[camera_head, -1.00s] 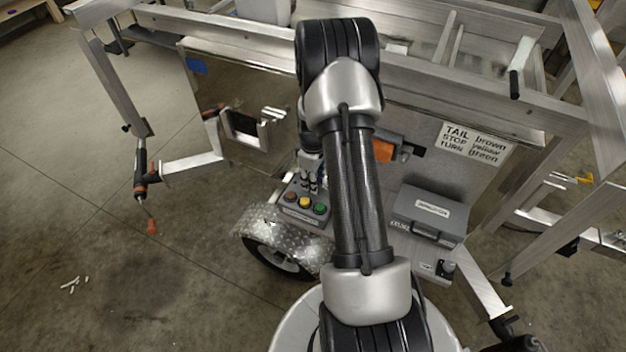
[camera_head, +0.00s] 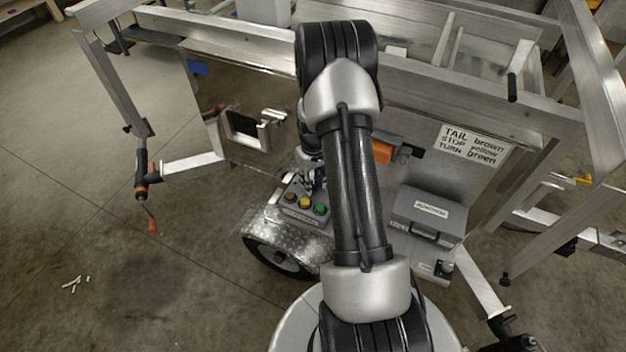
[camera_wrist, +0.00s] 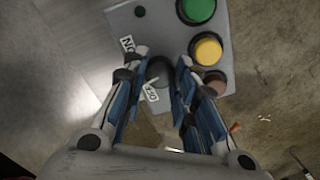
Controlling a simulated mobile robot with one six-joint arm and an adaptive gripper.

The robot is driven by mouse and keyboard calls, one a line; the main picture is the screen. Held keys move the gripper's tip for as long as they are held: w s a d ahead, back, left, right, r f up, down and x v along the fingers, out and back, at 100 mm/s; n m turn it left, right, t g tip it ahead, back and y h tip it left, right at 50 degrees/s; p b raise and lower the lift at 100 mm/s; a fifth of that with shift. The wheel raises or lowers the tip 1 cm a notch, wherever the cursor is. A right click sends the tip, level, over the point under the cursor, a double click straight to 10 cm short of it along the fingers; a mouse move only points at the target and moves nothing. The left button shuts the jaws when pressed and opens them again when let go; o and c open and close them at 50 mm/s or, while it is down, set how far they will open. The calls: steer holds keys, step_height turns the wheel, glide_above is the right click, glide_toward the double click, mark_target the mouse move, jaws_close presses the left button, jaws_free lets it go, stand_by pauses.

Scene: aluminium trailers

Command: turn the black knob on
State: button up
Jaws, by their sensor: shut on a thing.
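The black knob (camera_wrist: 159,71) sits on a grey control box (camera_wrist: 160,30) in the wrist view, between an "ON" label and an "OFF" label. My gripper (camera_wrist: 158,75) is shut on the knob, with one blue-lined finger on each side. The knob's pointer is too unclear to read. In the head view, the control box (camera_head: 301,217) stands near the silver wheel guard, and my gripper (camera_head: 315,180) is at its back edge. There the knob is hidden by my gripper.
A grey case (camera_head: 425,212) and an orange-and-black tool (camera_head: 383,152) are right of my arm. Trailer rails surround the area; open floor is at the left.

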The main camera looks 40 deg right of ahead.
steer(key=m, duration=0.5)
steer(key=shift+m+p, duration=0.3)
steer(key=m, duration=0.5)
steer(key=shift+m, duration=0.4)
steer(key=o, duration=1.1)
steer(key=shift+r, duration=0.1)
step_height(320, 180, up, 12)
steer(key=shift+f, duration=0.1)
